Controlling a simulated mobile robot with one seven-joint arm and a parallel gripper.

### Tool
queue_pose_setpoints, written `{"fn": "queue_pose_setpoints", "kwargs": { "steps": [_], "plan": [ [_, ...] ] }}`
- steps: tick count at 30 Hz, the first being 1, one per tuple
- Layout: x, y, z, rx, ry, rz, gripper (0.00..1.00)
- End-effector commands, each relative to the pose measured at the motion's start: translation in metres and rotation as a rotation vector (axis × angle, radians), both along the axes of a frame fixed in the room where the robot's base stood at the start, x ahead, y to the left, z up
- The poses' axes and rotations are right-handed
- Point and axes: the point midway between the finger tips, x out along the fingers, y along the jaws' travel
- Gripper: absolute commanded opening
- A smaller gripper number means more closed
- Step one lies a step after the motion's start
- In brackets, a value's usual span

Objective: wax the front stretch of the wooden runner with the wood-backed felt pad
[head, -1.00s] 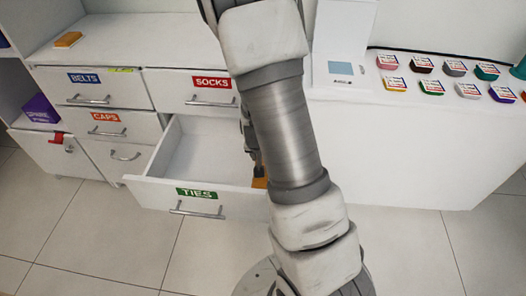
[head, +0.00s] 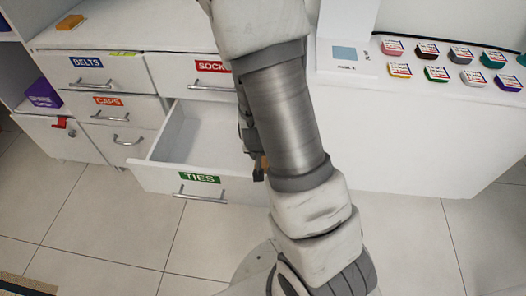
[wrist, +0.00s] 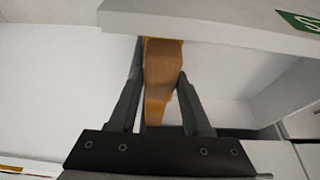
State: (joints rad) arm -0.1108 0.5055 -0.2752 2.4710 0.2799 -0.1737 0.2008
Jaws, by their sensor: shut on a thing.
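My gripper (wrist: 160,100) is shut on the wood-backed felt pad (wrist: 162,72), a brown wooden block with an orange-yellow edge, held between the two dark fingers. In the head view the gripper (head: 257,165) is at the right end of the open TIES drawer (head: 165,177), partly hidden behind my arm. Only a small brown piece of the pad (head: 264,161) shows there. The drawer's front panel also shows across the top of the wrist view (wrist: 215,28), beyond the pad. I cannot make out the wooden runner; my arm covers the drawer's right side.
A yellow-orange block (head: 71,22) lies on the cabinet top at far left. BELTS (head: 86,75), SOCKS and CAPS drawers are shut. Several small labelled tins (head: 437,74) stand on the right counter (head: 420,130). Floor in front of the drawer is clear.

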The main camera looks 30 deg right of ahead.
Motion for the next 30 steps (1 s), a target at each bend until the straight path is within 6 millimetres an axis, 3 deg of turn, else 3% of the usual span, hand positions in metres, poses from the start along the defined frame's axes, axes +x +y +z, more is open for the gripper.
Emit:
{"fn": "queue_pose_setpoints", "kwargs": {
  "steps": [30],
  "plan": [
    [0.051, -0.034, 0.000, 0.000, -0.001, -0.001, 0.00]
  ]
}}
